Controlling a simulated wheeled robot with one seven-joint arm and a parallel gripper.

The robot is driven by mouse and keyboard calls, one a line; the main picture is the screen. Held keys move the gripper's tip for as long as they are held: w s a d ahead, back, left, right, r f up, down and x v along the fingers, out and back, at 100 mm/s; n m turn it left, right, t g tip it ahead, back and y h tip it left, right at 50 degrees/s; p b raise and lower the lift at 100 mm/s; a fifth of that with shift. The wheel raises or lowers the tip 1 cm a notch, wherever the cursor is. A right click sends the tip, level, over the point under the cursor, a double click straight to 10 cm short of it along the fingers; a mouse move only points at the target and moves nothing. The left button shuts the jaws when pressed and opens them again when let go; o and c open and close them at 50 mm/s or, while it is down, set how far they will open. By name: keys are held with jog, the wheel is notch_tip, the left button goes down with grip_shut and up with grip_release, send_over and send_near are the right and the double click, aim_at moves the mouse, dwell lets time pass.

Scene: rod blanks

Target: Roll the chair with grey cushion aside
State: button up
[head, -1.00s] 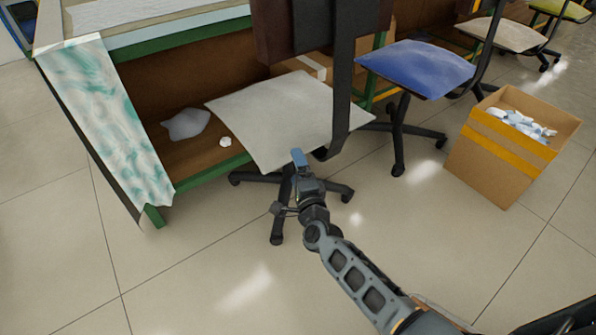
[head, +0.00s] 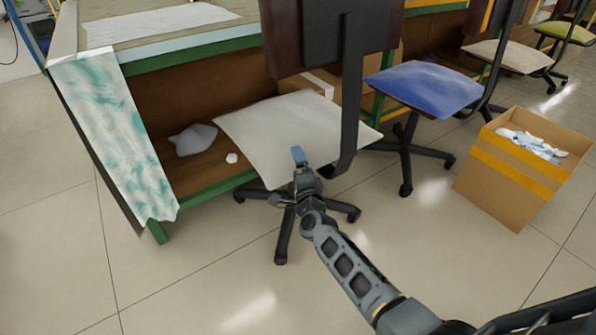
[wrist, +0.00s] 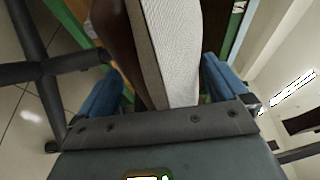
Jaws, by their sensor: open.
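The chair with the grey cushion (head: 270,130) stands upright in front of the workbench. It has a pale grey seat, a dark backrest (head: 325,40) on a black upright bar and a black star base on casters. My gripper (head: 299,158) is at the near edge of the seat, left of the upright bar. In the wrist view my gripper (wrist: 162,70) is open, with a blue finger on either side of the cushion's edge (wrist: 178,60). The cushion is nearer the right finger there. I cannot tell whether either finger touches it.
A green-framed workbench (head: 190,52) with a draped stained cloth (head: 110,130) is behind and left. A chair with a blue cushion (head: 425,88) stands close on the right, beside an open cardboard box (head: 515,180). Tiled floor is clear at the front left (head: 190,280).

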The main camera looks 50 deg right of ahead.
jog(key=shift+c, duration=0.3)
jog(key=c, duration=1.6)
